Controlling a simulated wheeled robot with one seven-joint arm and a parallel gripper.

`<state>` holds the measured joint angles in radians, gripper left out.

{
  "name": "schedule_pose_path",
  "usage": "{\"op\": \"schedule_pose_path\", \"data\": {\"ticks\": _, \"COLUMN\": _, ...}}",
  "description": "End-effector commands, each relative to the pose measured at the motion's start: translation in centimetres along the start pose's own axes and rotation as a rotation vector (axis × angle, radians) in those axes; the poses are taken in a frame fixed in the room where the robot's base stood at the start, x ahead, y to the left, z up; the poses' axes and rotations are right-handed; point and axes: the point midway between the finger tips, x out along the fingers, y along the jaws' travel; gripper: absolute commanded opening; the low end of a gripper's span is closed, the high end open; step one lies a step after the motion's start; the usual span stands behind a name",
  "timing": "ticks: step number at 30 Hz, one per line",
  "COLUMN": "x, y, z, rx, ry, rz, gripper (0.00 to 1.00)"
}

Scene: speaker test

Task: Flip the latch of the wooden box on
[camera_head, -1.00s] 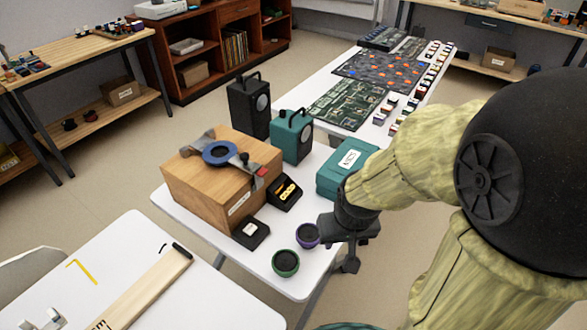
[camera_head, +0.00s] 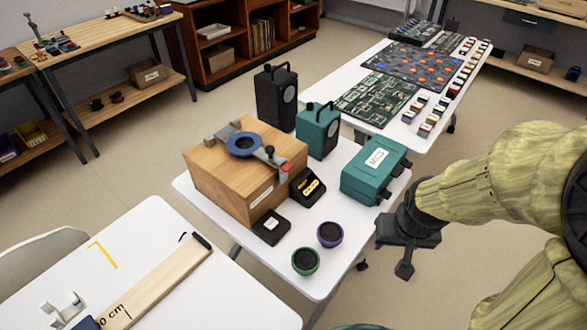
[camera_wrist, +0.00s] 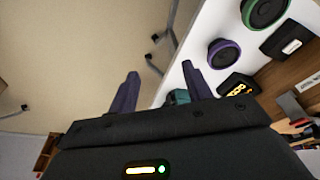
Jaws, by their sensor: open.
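The wooden box (camera_head: 225,170) stands on the white table in the head view. A blue ring (camera_head: 244,145) and grey metal bars lie on its top. A grey bar with a dark knob and a red tip (camera_head: 287,166) sits at the top's right edge; I cannot tell for sure that this is the latch or how it is set. My gripper (camera_head: 404,264) is off the table's right edge, apart from the box. The wrist view shows its two purple fingers (camera_wrist: 160,88) spread and empty. Part of the wooden box (camera_wrist: 286,78) shows at that view's right edge.
A green-rimmed speaker (camera_head: 305,262), a purple speaker (camera_head: 330,235), a black-and-yellow device (camera_head: 307,187) and a small black box (camera_head: 271,227) stand before the wooden box. A teal case (camera_head: 375,170) lies right of it. Teal (camera_head: 318,130) and black (camera_head: 276,98) upright speakers stand behind.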

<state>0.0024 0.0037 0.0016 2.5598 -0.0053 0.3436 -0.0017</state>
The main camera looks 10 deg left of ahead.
Motion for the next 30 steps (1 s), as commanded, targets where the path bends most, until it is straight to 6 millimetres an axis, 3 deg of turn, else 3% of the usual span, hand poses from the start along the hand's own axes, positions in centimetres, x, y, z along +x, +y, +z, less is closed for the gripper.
{"op": "schedule_pose_path", "data": {"ticks": 5, "x": 1.0, "y": 1.2, "z": -1.5, "rx": -0.084, "ry": 0.023, "rz": 0.024, "gripper": 0.49}}
{"op": "schedule_pose_path", "data": {"ticks": 9, "x": 2.9, "y": 2.4, "z": -3.7, "rx": -0.238, "ry": 0.073, "rz": 0.032, "gripper": 0.49}}
{"op": "schedule_pose_path", "data": {"ticks": 14, "x": 5.8, "y": 2.2, "z": -6.1, "rx": -0.451, "ry": 0.161, "rz": -0.030, "gripper": 0.49}}
{"op": "schedule_pose_path", "data": {"ticks": 18, "x": 7.8, "y": 0.8, "z": -7.3, "rx": -0.607, "ry": 0.267, "rz": -0.143, "gripper": 0.49}}
{"op": "schedule_pose_path", "data": {"ticks": 23, "x": 8.9, "y": -2.0, "z": -7.9, "rx": -0.733, "ry": 0.432, "rz": -0.320, "gripper": 0.49}}
{"op": "schedule_pose_path", "data": {"ticks": 26, "x": 8.6, "y": -4.0, "z": -8.0, "rx": -0.774, "ry": 0.564, "rz": -0.444, "gripper": 0.49}}
{"op": "schedule_pose_path", "data": {"ticks": 30, "x": 6.6, "y": -6.6, "z": -8.1, "rx": -0.781, "ry": 0.784, "rz": -0.623, "gripper": 0.49}}
